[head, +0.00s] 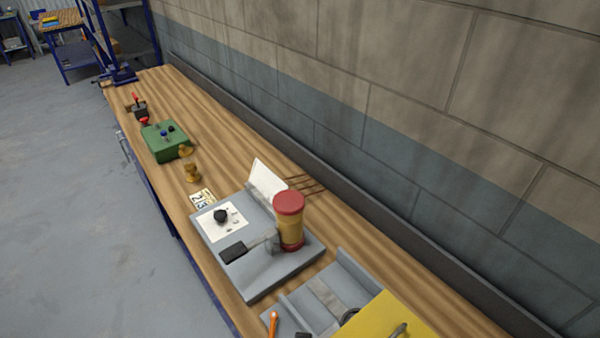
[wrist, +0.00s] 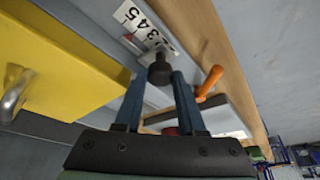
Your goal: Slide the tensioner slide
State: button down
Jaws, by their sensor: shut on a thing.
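The tensioner slide's black knob (wrist: 160,69) is in the middle of the wrist view, beside a white number scale (wrist: 140,22) with a small red mark. My gripper (wrist: 156,82) has its two blue fingers on either side of the knob and is shut on it. The fingers partly hide the slide's body below the knob. In the head view, the grey unit (head: 310,308) with the slide is at the bottom edge and partly cut off; my gripper cannot be made out there.
An orange lever (wrist: 210,82) stands close to the right of the fingers. A yellow cover (wrist: 50,60) with a metal handle (wrist: 14,95) is at left. In the head view, a grey fixture (head: 262,278) with a red-capped cylinder (head: 289,222) and a green box (head: 165,142) stand along the bench.

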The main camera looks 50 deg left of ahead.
jog(key=shift+d, duration=0.2)
jog(key=c, duration=0.5)
grip_release()
jog(key=shift+a, duration=0.3)
jog(key=shift+d, duration=0.15)
jog(key=b+v, duration=0.1)
jog(key=v, duration=1.2)
jog(key=shift+b, duration=0.3)
jog(key=shift+f, duration=0.1)
